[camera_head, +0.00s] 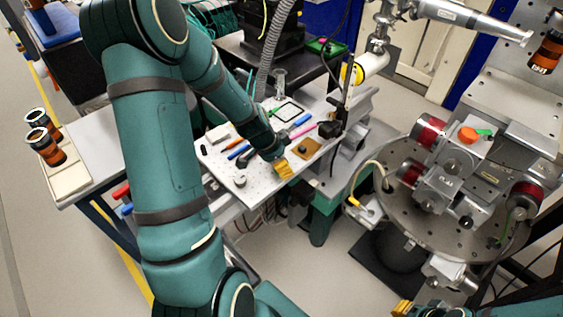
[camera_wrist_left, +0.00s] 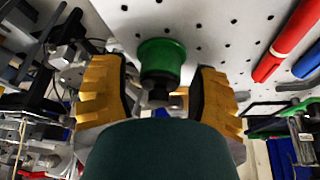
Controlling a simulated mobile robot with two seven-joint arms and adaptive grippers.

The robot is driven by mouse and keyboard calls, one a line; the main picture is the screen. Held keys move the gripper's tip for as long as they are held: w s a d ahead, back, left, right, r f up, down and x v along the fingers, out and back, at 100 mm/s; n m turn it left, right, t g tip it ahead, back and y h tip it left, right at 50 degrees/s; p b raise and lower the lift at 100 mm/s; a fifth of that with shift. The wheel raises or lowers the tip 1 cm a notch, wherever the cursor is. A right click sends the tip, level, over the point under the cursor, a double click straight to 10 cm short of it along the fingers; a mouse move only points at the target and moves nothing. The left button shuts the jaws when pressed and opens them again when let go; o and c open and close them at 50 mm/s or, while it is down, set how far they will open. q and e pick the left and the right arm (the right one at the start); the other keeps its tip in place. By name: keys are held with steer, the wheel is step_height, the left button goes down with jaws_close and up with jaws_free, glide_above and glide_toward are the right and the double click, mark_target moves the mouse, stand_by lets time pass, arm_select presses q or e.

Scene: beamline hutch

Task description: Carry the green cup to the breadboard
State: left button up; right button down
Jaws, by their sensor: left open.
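The green cup (camera_wrist_left: 162,58) shows in the left wrist view between the two yellow fingers of my left gripper (camera_head: 284,169), with a narrow gap on each side. That gripper is open. In the head view I cannot make out the cup; the gripper and arm may hide it. The breadboard (camera_head: 215,163) is a white perforated plate on the bench, and my left gripper is over its front right part. It also fills the top of the left wrist view (camera_wrist_left: 218,25). Only a yellow tip of my right gripper (camera_head: 402,308) shows at the bottom edge of the head view.
A red marker (camera_wrist_left: 287,42) and blue markers (camera_head: 238,152) lie on the breadboard. A small metal knob (camera_head: 240,180) stands near its front edge. A glass cylinder (camera_head: 280,82) stands behind. A round metal stage (camera_head: 400,208) with instruments is at right. Brown bottles (camera_head: 40,140) stand at left.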

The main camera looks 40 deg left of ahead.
arm_select(q)
steer(key=p+v, duration=0.2)
steer(key=v, duration=0.9)
steer(key=shift+s+r, duration=0.2)
steer(key=shift+r, duration=0.2)
arm_select(e)
step_height(320, 180, up, 2)
steer(key=shift+s+r, duration=0.1)
steer(key=shift+s, duration=0.05)
